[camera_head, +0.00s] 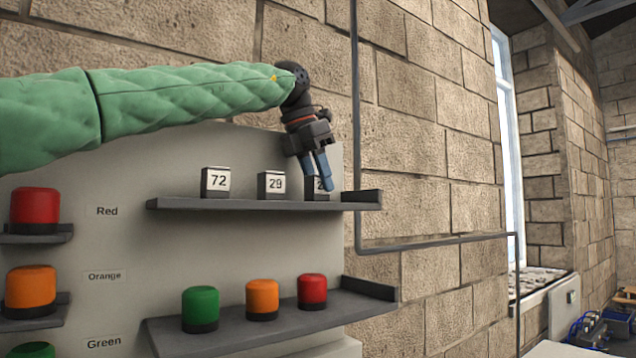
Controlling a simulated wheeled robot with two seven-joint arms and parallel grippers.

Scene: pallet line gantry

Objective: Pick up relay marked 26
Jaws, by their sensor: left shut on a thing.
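My left gripper (319,180) reaches down from above and is shut on the rightmost relay (312,194). My right gripper is not in view.
A lower shelf (255,325) holds a green button (200,308), an orange one (262,298) and a red one (312,290). At left, small shelves hold a red (35,208) and an orange button (30,288), beside colour labels. A stone wall (430,130) stands behind.

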